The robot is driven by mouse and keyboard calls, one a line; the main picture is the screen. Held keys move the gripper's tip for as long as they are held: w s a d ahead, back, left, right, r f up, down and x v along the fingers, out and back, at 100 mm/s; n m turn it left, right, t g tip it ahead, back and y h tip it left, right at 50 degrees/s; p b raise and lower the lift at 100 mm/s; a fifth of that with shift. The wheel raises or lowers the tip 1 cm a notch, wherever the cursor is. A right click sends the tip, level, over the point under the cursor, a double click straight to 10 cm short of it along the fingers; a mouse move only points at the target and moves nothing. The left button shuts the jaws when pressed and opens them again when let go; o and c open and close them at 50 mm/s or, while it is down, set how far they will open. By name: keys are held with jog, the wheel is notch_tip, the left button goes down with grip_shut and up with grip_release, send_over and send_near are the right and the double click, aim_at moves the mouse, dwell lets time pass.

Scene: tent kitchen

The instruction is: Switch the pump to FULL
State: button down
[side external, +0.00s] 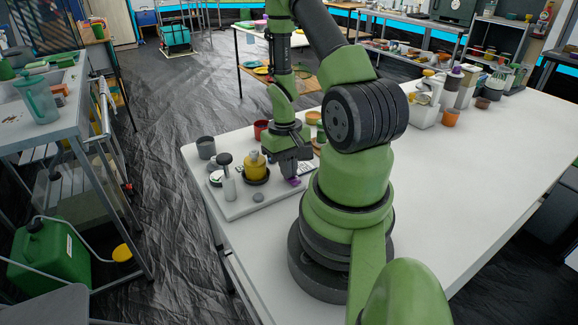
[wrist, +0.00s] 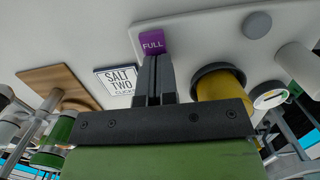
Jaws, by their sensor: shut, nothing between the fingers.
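The purple switch piece (wrist: 152,44) is marked FULL and sits at the edge of a pale base plate (wrist: 205,40) in the wrist view. A small bit of the purple piece (side external: 294,181) shows below my gripper in the side view. My gripper (wrist: 155,60) is shut and empty, its fingertips right at the purple piece; I cannot tell whether they touch it. In the side view my gripper (side external: 291,176) points down over the plate's right end. The yellow body (side external: 256,166) in a dark ring stands on the plate, left of my gripper.
A card reading SALT TWO CLICKS (wrist: 121,79) and a wooden board (wrist: 55,85) lie near the fingers.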

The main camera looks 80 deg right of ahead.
jog(key=shift+s+a, duration=0.7)
jog(key=shift+a, duration=0.05)
jog(key=shift+r, duration=0.15)
notch_tip(320, 180, up, 14)
jog(key=w+d, duration=0.1)
jog(key=shift+w+d, duration=0.3)
jog(key=shift+d, duration=0.05)
